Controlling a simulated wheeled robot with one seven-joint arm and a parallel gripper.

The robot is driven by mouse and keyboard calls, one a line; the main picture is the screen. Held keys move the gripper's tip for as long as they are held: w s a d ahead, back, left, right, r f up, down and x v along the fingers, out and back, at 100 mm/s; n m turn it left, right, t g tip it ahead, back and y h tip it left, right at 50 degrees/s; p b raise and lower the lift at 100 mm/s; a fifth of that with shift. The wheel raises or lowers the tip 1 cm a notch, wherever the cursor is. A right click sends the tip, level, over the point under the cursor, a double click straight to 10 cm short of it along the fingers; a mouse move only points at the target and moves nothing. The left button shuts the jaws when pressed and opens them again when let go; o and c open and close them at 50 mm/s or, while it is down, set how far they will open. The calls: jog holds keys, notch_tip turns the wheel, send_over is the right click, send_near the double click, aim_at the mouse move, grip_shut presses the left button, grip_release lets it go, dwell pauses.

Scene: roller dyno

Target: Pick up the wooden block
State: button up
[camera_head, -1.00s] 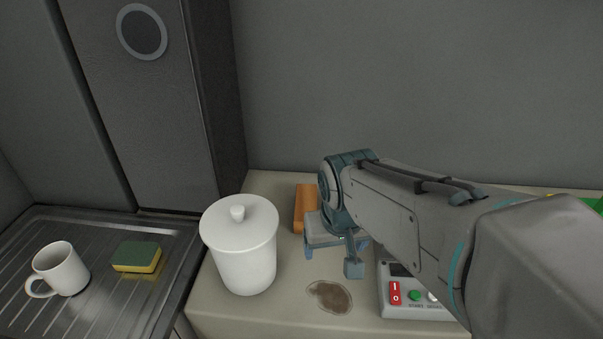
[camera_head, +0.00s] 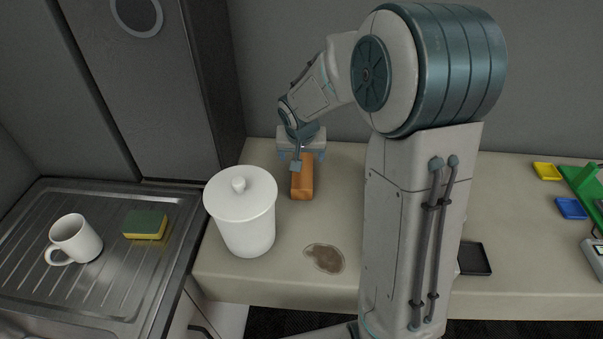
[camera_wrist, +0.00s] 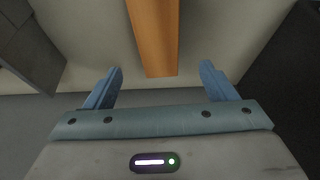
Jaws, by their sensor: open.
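In the wrist view the block (camera_wrist: 154,38) runs from the top edge down toward the space between the fingers. My gripper (camera_wrist: 160,88) is open there, with one blue finger on each side of the block's line.
The white canister (camera_head: 245,225) stands close left of the block. A brown stain (camera_head: 324,258) lies in front. A mug (camera_head: 75,238) and a sponge (camera_head: 145,224) are on the metal drainboard (camera_head: 110,273). A black tray (camera_head: 474,258) is right of my arm. A wall rises behind the counter.

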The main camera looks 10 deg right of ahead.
aim_at(302, 171)
jog(key=x, duration=0.3)
jog(key=shift+f, duration=0.25)
jog(key=x, duration=0.4)
jog(key=shift+s+a+f, duration=0.1)
jog(key=shift+s+f, duration=0.1)
jog(key=shift+s, duration=0.15)
jog(key=shift+w+f+p, duration=0.2)
jog(key=shift+f+p, duration=0.1)
jog(key=shift+f, duration=0.2)
jog(key=c, duration=1.2)
